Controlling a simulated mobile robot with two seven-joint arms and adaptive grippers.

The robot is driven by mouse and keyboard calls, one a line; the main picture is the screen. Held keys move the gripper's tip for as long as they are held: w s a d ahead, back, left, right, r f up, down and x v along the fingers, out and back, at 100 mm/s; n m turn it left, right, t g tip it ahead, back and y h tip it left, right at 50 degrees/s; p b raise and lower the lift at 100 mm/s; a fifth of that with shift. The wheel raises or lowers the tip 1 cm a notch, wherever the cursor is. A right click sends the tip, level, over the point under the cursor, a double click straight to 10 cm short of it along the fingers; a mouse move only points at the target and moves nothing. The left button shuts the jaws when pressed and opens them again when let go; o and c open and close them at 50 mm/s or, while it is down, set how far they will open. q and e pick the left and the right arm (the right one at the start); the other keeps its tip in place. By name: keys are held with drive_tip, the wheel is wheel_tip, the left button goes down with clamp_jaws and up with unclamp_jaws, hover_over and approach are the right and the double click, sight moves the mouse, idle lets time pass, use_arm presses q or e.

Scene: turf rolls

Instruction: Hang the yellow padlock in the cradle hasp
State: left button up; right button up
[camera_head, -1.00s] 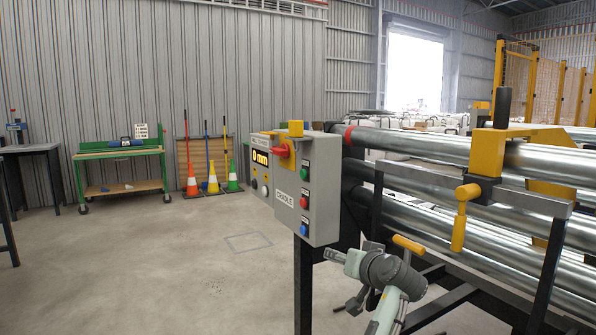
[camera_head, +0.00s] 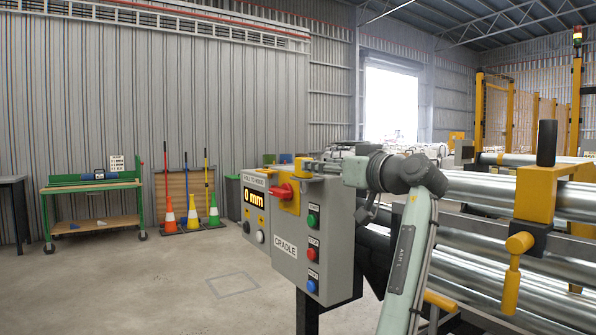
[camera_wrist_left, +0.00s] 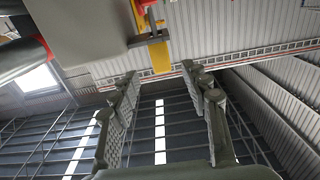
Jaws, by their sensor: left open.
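The yellow padlock shows as a yellow block (camera_wrist_left: 160,58) ahead of and between my open fingertips in the left wrist view, beside a small dark bracket (camera_wrist_left: 152,39). In the head view only a bit of yellow (camera_head: 301,161) shows by the fingers. My left gripper (camera_head: 312,166) is open and empty at the top of the grey control box; its fingers also show in the left wrist view (camera_wrist_left: 160,80). The box (camera_head: 335,205), labelled CRADLE, carries a red handle (camera_head: 281,191) on a yellow plate. I cannot clearly make out the hasp. My right gripper is not in view.
Steel rollers (camera_head: 480,200) lie right of the box, with a yellow clamp (camera_head: 540,205) on the frame. A green bench (camera_head: 92,205) and traffic cones (camera_head: 192,213) stand at the back wall. The floor left of the box is clear.

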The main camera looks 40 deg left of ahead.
sight(304, 177)
use_arm(q)
drive_tip(key=p+x, duration=0.1)
drive_tip(key=x, duration=0.6)
drive_tip(key=shift+s+a+r+p, duration=0.1)
drive_tip(key=shift+a+p, duration=0.05)
drive_tip(key=shift+p, duration=0.15)
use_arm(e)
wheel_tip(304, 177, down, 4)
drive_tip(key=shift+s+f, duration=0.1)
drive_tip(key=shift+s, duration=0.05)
use_arm(q)
drive_tip(key=shift+c, duration=0.3)
clamp_jaws()
